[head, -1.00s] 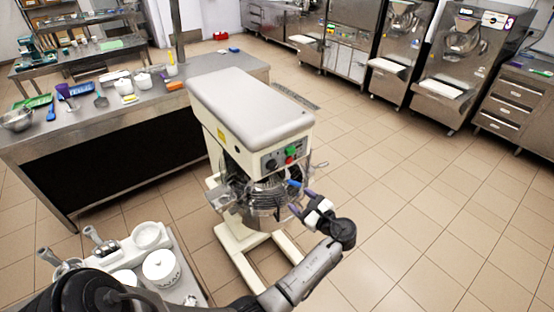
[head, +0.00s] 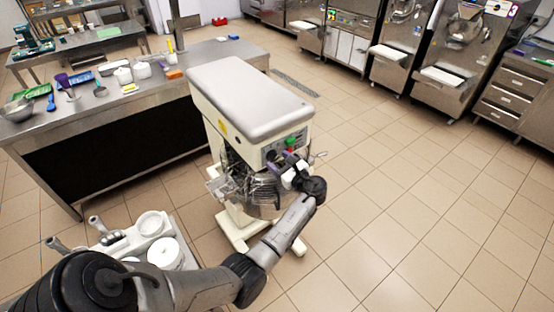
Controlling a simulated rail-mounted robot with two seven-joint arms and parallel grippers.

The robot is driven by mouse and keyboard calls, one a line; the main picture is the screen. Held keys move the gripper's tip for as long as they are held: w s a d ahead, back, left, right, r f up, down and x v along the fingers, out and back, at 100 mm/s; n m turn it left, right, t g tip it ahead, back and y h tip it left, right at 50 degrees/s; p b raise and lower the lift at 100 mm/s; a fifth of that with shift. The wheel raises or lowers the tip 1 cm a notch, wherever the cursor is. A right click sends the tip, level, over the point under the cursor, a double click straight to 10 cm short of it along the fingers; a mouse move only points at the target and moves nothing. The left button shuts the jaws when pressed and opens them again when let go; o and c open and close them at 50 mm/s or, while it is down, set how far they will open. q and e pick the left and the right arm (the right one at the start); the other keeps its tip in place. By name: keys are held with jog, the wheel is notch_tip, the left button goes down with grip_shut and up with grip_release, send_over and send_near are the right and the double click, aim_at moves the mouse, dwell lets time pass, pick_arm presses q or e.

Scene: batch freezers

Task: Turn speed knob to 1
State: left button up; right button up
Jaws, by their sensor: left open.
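The tall cream mixer (head: 250,98) stands in the middle of the head view. Its front control panel has a green button (head: 291,142) and a dark round knob (head: 271,155) left of it. The knob is small and partly hidden, and its numbers cannot be read. My left gripper (head: 281,164) is open just in front of the panel, beside and slightly below the knob. I cannot tell whether it touches the knob. My right gripper is not in view.
The mixer's wire guard and bowl (head: 262,192) are below the panel, close to my left arm. A steel counter (head: 120,117) with utensils is at the left. A white tray with tubs (head: 163,253) is at the lower left. Tiled floor to the right is clear.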

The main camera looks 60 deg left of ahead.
pick_arm(q)
jog(key=shift+s+a, duration=0.15)
jog(key=shift+a, duration=0.5)
jog(key=shift+c, duration=0.4)
jog(key=c, duration=0.8)
jog(key=shift+c, duration=0.2)
